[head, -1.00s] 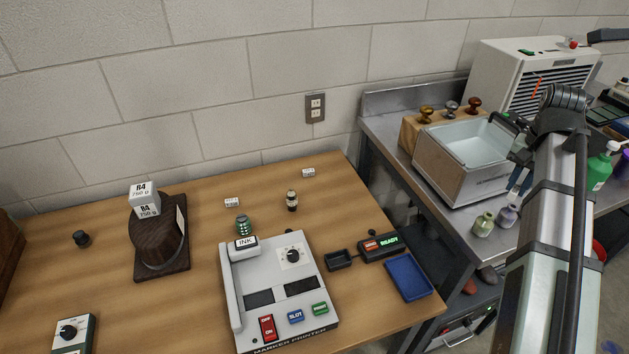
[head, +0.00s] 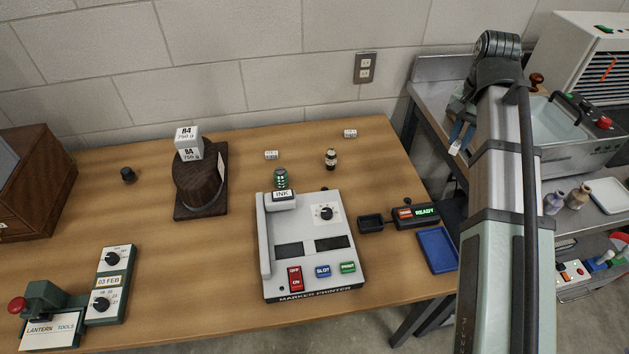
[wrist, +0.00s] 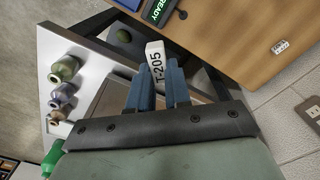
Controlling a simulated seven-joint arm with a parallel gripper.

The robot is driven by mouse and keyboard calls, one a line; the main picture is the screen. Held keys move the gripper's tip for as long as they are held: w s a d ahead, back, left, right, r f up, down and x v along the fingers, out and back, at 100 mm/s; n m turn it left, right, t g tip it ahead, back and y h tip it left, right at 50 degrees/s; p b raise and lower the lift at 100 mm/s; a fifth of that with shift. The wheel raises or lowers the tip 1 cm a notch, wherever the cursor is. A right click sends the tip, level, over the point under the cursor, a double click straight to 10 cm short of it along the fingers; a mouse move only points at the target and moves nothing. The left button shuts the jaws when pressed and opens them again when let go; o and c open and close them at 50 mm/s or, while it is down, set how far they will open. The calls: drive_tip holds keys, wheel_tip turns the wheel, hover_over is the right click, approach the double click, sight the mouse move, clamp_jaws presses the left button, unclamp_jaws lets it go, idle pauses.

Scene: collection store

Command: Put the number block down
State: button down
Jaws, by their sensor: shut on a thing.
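The number block is a small white block marked T-205 (wrist: 156,66) in the wrist view. My gripper (wrist: 157,84) is shut on it with two blue fingers, and the block's labelled face shows between and past the fingertips. In the head view my gripper (head: 461,135) is partly hidden behind my arm at the right, over the gap between the wooden table and the metal counter.
Several bottles (wrist: 63,69) stand on the metal counter. The table's front left-centre is clear.

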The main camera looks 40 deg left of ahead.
drive_tip(key=s+a+f+n, duration=0.1)
drive_tip(key=s+a+f, duration=0.15)
drive_tip(key=a, duration=0.65)
drive_tip(key=s+a+f+n, duration=0.1)
drive_tip(key=s+a+n, duration=0.15)
drive_tip(key=a, duration=0.65)
drive_tip(key=n, duration=0.6)
hover_over(183, 227)
wheel_tip(183, 227, down, 12)
drive_tip(key=shift+f, duration=4.5)
drive_tip(key=shift+f, duration=0.1)
drive_tip(key=c, duration=1.1)
unclamp_jaws()
